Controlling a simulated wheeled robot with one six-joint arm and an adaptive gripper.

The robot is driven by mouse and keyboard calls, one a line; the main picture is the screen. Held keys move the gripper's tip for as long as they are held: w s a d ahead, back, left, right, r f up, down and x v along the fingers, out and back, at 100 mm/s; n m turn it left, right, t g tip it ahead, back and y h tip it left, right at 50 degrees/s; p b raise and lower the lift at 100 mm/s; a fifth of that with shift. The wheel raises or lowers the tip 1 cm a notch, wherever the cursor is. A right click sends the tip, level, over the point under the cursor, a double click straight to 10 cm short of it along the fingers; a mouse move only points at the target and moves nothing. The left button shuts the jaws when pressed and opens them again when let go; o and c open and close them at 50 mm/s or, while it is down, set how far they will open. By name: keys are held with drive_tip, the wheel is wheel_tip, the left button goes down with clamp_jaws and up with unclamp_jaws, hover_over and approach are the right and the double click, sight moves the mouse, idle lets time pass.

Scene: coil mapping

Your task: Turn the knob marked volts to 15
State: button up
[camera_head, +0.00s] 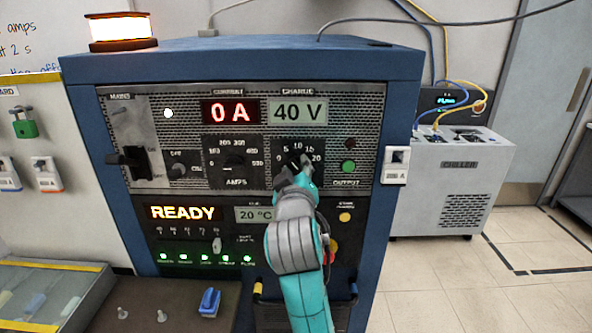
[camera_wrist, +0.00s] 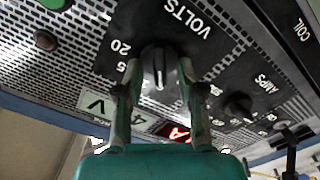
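The volts knob (camera_wrist: 159,66) is a dark round dial with a raised bar and a pale line, on a black panel marked VOLTS. The wrist view shows it upside down, with 20 and part of another number to its left. My gripper (camera_wrist: 158,75) is open, its two fingers on either side of the knob, with gaps beside the raised bar. In the head view my gripper (camera_head: 296,178) is in front of the lower part of the volts scale (camera_head: 311,145). It hides most of the knob there, and I cannot read its setting surely.
The amps knob (camera_head: 234,160) is left of the volts dial. The green output button (camera_head: 348,167) is to its right. The displays read 0 A (camera_head: 231,112), 40 V (camera_head: 298,111) and READY (camera_head: 183,213). A chiller (camera_head: 450,185) stands at the right.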

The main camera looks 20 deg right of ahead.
clamp_jaws()
drive_tip(key=shift+m, duration=0.4)
drive_tip(key=m, duration=0.3)
drive_tip(key=shift+d, duration=0.1)
drive_tip(key=m, duration=0.3)
drive_tip(key=shift+d+m, duration=0.1)
drive_tip(key=shift+m, duration=0.2)
drive_tip(key=m, duration=0.6)
drive_tip(key=shift+s+d+m, duration=0.1)
drive_tip(key=shift+d+m, duration=0.05)
drive_tip(key=shift+m, duration=0.15)
drive_tip(key=shift+f, duration=0.1)
drive_tip(key=shift+o, duration=0.2)
unclamp_jaws()
